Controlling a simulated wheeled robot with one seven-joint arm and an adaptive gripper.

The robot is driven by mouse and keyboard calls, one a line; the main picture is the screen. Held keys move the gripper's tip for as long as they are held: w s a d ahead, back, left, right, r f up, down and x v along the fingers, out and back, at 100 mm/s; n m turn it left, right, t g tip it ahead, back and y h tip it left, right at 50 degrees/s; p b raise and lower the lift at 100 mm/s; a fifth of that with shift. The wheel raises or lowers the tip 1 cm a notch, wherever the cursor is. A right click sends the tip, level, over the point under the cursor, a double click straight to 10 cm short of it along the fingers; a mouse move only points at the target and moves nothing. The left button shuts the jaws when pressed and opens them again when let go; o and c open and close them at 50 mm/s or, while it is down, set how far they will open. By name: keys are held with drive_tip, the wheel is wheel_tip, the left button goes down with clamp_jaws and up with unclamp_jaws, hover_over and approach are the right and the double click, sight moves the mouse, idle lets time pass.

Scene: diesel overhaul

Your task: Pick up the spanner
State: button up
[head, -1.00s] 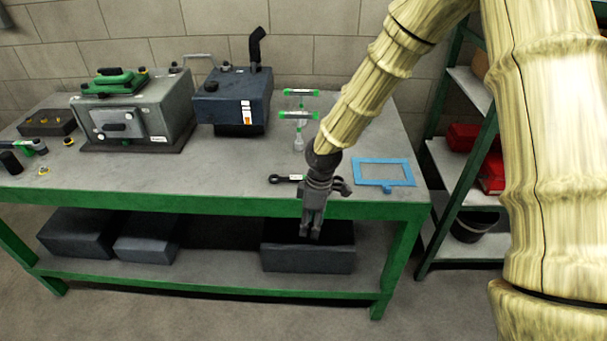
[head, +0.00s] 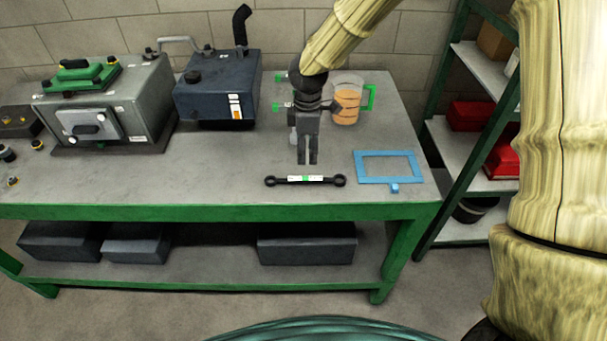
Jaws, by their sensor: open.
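The spanner (head: 325,181) lies flat on the workbench near its front edge. It is dark with a ring at each end and a pale and green label on its shaft. My gripper (head: 307,161) points down just above and behind the spanner's middle in the picture. Its two fingers show a narrow gap, with nothing between them. The exact height of the fingertips over the bench cannot be told.
A blue frame (head: 389,168) lies right of the spanner. A beaker of orange liquid (head: 347,104) stands behind my gripper. A dark blue tank (head: 217,88) and a grey engine box (head: 107,104) stand left. The bench (head: 190,178) is clear left of the spanner.

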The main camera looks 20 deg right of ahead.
sight(305, 178)
drive_tip(key=f, duration=0.2)
drive_tip(key=a+f, duration=0.1)
drive_tip(key=f, duration=0.1)
drive_tip(key=shift+w+p, duration=0.1)
drive_tip(key=shift+p, duration=0.3)
drive_tip(key=shift+s+d+f, duration=0.15)
drive_tip(key=shift+s+f, duration=0.1)
drive_tip(key=shift+f, duration=0.05)
drive_tip(key=shift+s+f+p, duration=0.15)
drive_tip(key=shift+f+p, duration=0.45)
drive_tip(key=shift+f, duration=0.6)
drive_tip(key=shift+s+f+p, duration=0.15)
drive_tip(key=shift+f+p, duration=0.4)
drive_tip(key=shift+f, duration=0.65)
clamp_jaws()
